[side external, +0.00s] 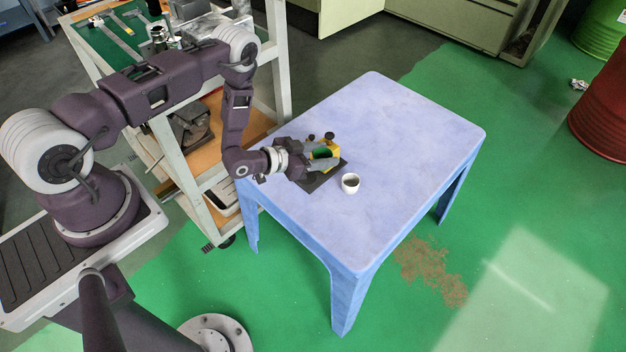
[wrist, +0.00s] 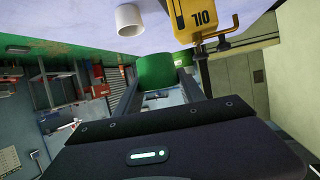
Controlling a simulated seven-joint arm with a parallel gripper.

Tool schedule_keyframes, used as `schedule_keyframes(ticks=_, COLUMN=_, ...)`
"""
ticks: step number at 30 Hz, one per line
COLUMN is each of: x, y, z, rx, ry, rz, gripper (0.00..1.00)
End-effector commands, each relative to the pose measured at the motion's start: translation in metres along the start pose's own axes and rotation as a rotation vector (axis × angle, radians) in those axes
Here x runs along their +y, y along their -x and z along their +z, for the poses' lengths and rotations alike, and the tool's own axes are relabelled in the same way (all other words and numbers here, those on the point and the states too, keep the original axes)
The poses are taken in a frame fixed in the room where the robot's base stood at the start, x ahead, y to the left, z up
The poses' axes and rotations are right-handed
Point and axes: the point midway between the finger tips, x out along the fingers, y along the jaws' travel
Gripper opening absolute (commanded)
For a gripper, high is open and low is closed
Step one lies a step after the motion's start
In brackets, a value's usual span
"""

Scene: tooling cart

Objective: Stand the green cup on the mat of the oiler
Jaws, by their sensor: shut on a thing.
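My gripper (side external: 315,160) is shut on the green cup (side external: 321,153), which is partly hidden by the fingers in the side view. In the wrist view the green cup (wrist: 156,67) sits between the two fingers. The yellow oiler (side external: 334,147) stands just beyond the cup; in the wrist view the oiler (wrist: 193,17) shows the letters OIL and is close beside the cup. The dark mat (side external: 322,181) lies under the oiler and my gripper. I cannot tell whether the cup touches the mat.
A white cup (side external: 350,184) stands on the table just off the mat's near right edge, and also shows in the wrist view (wrist: 128,20). The lavender table top (side external: 400,130) is clear to the right and back. A shelved cart (side external: 170,135) stands left of the table.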

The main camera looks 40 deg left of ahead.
Motion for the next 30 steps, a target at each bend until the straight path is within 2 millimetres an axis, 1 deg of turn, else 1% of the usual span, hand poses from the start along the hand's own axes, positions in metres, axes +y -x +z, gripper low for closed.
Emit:
schedule_keyframes(ticks=1, x=-0.017, y=0.005, z=0.002, rx=-0.003, ry=0.035, rz=-0.079, gripper=0.08)
schedule_keyframes(ticks=3, x=-0.037, y=0.012, z=0.004, rx=-0.002, ry=0.071, rz=-0.17, gripper=0.08)
schedule_keyframes(ticks=5, x=-0.047, y=0.016, z=0.006, rx=-0.002, ry=0.092, rz=-0.217, gripper=0.08)
schedule_keyframes(ticks=7, x=-0.053, y=0.015, z=0.017, rx=-0.001, ry=0.102, rz=-0.243, gripper=0.08)
schedule_keyframes(ticks=9, x=-0.054, y=0.009, z=0.034, rx=-0.002, ry=0.104, rz=-0.249, gripper=0.08)
schedule_keyframes(ticks=12, x=-0.054, y=0.001, z=0.052, rx=0.0, ry=0.104, rz=-0.247, gripper=0.08)
schedule_keyframes(ticks=14, x=-0.054, y=-0.003, z=0.06, rx=0.001, ry=0.104, rz=-0.247, gripper=0.08)
schedule_keyframes(ticks=18, x=-0.053, y=-0.014, z=0.087, rx=0.001, ry=0.103, rz=-0.247, gripper=0.08)
schedule_keyframes(ticks=20, x=-0.053, y=-0.017, z=0.095, rx=0.0, ry=0.103, rz=-0.246, gripper=0.08)
schedule_keyframes(ticks=22, x=-0.053, y=-0.019, z=0.098, rx=0.001, ry=0.104, rz=-0.246, gripper=0.08)
schedule_keyframes(ticks=30, x=-0.053, y=-0.02, z=0.1, rx=0.0, ry=0.103, rz=-0.246, gripper=0.08)
